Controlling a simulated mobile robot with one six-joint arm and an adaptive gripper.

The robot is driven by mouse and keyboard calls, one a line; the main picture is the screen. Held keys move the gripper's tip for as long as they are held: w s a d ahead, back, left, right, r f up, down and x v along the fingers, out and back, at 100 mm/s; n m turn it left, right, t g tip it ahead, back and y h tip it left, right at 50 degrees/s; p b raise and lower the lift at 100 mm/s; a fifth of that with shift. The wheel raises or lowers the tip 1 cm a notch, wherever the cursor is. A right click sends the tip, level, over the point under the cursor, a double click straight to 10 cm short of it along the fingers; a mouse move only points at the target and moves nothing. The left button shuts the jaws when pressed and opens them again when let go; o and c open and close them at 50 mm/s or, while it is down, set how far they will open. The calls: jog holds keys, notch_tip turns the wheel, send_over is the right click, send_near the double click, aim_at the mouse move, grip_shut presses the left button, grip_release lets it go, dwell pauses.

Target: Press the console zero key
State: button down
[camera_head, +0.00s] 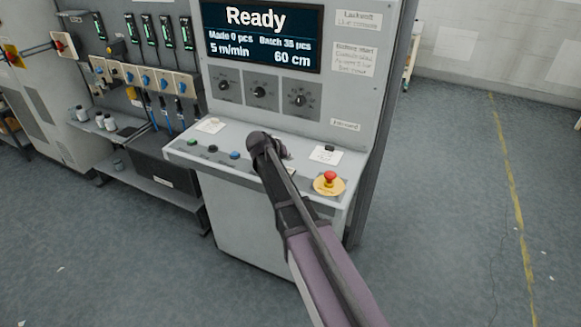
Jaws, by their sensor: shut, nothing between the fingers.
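The grey console (345,100) stands in the middle with a sloped key shelf. On the shelf are a green key (192,142), a black key (212,149) and a blue key (235,155). A small dark key (329,148) sits at the right by a white card. Key markings are too small to read, so I cannot tell which is the zero key. My gripper (284,153) is over the middle of the shelf, mostly hidden behind my wrist. It is shut and empty. My arm hides part of the shelf, and contact with any key cannot be made out.
A red mushroom button (330,177) on a yellow base is at the shelf's right end, close to my arm. The screen (262,38) reads "Ready", with three dials (260,92) below. A rack with bottles (105,121) stands left.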

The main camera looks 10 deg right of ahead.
jog(key=shift+r+p, duration=0.9)
jog(key=shift+r, duration=0.25)
jog(key=shift+s+d+f, duration=0.1)
jog(key=shift+s+f, duration=0.05)
jog(key=shift+s, duration=0.15)
jog(key=s+f+n+g+y, duration=0.1)
jog(key=s+f+g+y, duration=0.1)
jog(key=s, duration=1.2)
jog(key=s+f+g+y, duration=0.3)
jog(key=s+y, duration=0.2)
jog(key=s, duration=0.9)
jog(key=shift+d+f+n, duration=0.2)
jog(key=shift+d+n, duration=0.05)
jog(key=shift+n, duration=0.15)
